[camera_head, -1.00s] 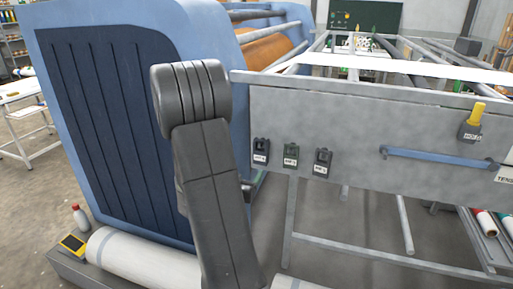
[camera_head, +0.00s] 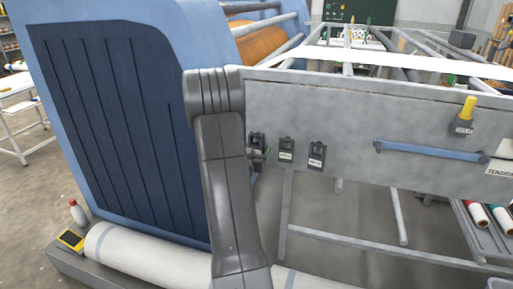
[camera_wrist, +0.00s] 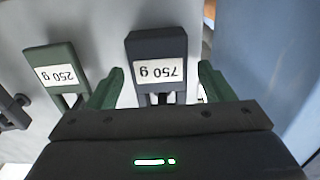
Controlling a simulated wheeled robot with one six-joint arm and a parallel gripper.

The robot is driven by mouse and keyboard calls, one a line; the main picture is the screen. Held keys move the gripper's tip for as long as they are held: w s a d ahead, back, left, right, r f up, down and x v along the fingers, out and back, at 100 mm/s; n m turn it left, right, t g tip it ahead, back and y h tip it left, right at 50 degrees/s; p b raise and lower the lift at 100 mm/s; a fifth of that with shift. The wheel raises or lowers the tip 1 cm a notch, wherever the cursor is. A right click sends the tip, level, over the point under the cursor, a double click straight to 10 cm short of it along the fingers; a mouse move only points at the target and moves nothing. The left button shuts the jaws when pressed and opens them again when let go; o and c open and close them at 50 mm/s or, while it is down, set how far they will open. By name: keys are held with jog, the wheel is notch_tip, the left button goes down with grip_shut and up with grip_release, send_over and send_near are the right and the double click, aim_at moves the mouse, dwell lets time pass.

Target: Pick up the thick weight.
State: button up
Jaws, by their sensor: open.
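The dark 750 g weight (camera_wrist: 157,47), a thick block with a white label, hangs on the grey panel and appears upside down in the wrist view. My gripper (camera_wrist: 161,72) is open, with one green finger on each side of its label end. I cannot tell whether the fingers touch it. In the head view this weight (camera_head: 257,139) is leftmost in a row of three, beside my arm, which mostly hides the gripper. The green 250 g weight (camera_wrist: 57,68) hangs next to it and is the middle one in the head view (camera_head: 286,149).
A third dark weight (camera_head: 317,155) hangs further right. A blue bar (camera_head: 430,151) and a yellow-handled part (camera_head: 465,118) are on the grey panel (camera_head: 345,120). The big blue machine housing (camera_head: 115,110) stands close left. A white roll (camera_head: 140,255) lies low in front.

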jog(key=shift+w, duration=0.15)
jog(key=shift+c, duration=0.2)
grip_shut()
jog(key=shift+r, duration=0.1)
jog(key=shift+r, duration=0.85)
jog(key=b+v, duration=0.1)
jog(key=v, duration=1.7)
jog(key=shift+b, duration=0.3)
jog(key=shift+f, duration=0.1)
jog(key=c, duration=0.8)
grip_release()
jog(key=shift+c, duration=0.2)
jog(key=c, duration=0.4)
